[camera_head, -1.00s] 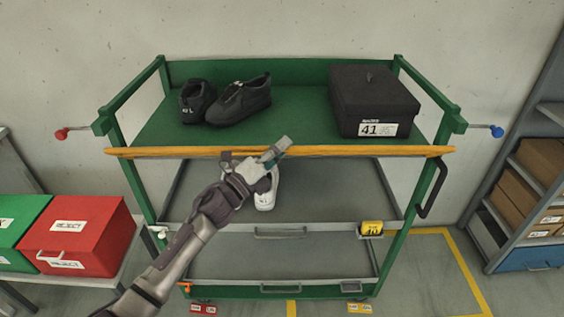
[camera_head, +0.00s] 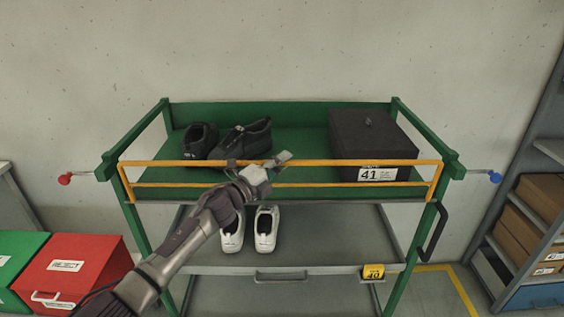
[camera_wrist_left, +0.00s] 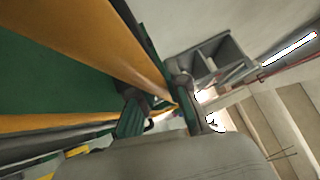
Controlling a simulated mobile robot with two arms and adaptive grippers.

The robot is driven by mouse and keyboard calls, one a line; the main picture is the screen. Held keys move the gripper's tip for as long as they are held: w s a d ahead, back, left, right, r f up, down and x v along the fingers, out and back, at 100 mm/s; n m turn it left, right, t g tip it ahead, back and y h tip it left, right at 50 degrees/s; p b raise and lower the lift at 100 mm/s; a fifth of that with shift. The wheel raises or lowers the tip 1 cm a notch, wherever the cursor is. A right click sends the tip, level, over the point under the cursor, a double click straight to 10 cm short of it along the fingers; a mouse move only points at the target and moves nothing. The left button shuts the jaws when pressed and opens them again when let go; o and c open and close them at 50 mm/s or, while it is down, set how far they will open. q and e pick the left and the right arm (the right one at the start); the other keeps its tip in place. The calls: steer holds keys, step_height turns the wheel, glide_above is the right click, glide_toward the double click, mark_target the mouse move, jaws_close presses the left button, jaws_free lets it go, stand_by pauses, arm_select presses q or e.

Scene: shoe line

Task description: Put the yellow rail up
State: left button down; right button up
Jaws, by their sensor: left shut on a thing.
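The yellow rail (camera_head: 310,162) is a rectangular frame across the front of the green cart's top shelf. It stands raised, with its top bar above the shelf edge and its lower bar (camera_head: 330,185) near it. My left gripper (camera_head: 272,166) is at the middle of the top bar and shut on it. In the left wrist view the rail (camera_wrist_left: 100,40) runs close past the fingers (camera_wrist_left: 155,105). My right gripper is in neither view.
Black shoes (camera_head: 240,140) and a black box labelled 41 (camera_head: 370,140) stand on the top shelf behind the rail. White shoes (camera_head: 265,230) are on the grey shelf below. Red (camera_head: 80,270) and green bins are at left; a shelf rack (camera_head: 540,200) is at right. Crank handles (camera_head: 66,178) stick out at both sides.

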arm_select(q)
steer(key=shift+w, duration=0.3)
steer(key=shift+f, duration=0.15)
steer(key=c, duration=1.1)
jaws_free()
steer(key=shift+c, duration=0.2)
steer(key=v, duration=1.2)
steer(key=shift+r, duration=0.25)
